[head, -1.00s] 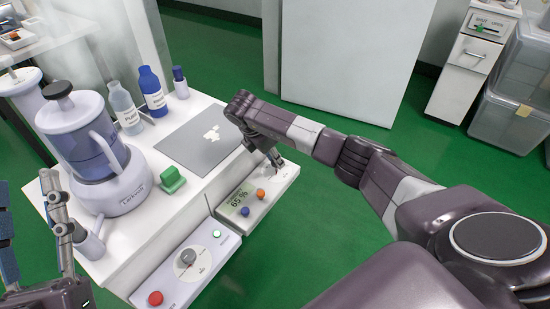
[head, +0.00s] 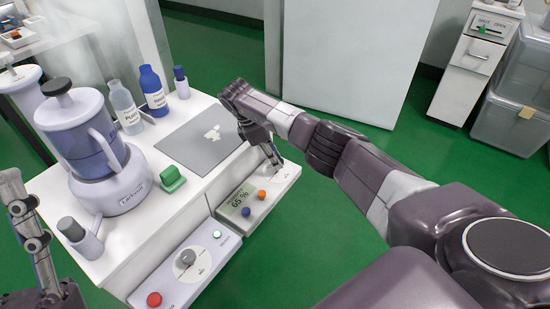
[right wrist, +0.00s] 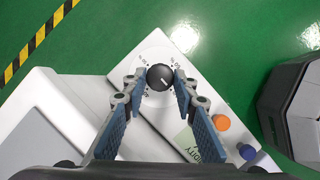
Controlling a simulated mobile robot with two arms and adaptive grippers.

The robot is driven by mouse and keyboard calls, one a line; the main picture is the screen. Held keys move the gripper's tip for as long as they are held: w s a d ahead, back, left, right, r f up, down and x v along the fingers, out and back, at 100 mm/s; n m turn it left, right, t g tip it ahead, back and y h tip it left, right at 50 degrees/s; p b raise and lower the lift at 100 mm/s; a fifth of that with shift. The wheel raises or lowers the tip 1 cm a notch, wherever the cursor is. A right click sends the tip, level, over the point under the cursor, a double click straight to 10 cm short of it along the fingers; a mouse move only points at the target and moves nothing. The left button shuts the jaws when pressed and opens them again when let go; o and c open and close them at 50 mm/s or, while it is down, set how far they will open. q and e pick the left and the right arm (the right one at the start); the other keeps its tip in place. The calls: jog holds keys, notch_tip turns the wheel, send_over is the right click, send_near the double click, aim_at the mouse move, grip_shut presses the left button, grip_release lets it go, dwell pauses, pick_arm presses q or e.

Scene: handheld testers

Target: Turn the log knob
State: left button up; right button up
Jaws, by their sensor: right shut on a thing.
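A black round knob (right wrist: 160,77) with a light pointer mark sits on a white dial at the end of a white humidity panel (head: 270,192) in the right wrist view. Its dial lettering is too small to read fully. My right gripper (right wrist: 160,88) is shut on this knob, one blue-padded finger on each side. In the head view the right gripper (head: 274,159) reaches down to the panel's far end and hides the knob. My left gripper (head: 35,240) is at the left edge, partly out of frame, away from the panels.
The panel has a 65 % display, an orange button (head: 262,195) and a blue button (head: 246,211). A second panel with a grey knob (head: 187,257) and red button (head: 154,299) lies nearer. A blender (head: 95,150) and bottles stand on the bench.

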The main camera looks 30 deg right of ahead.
jog(key=o, duration=1.2)
jog(key=shift+c, duration=0.2)
jog(key=v, duration=1.2)
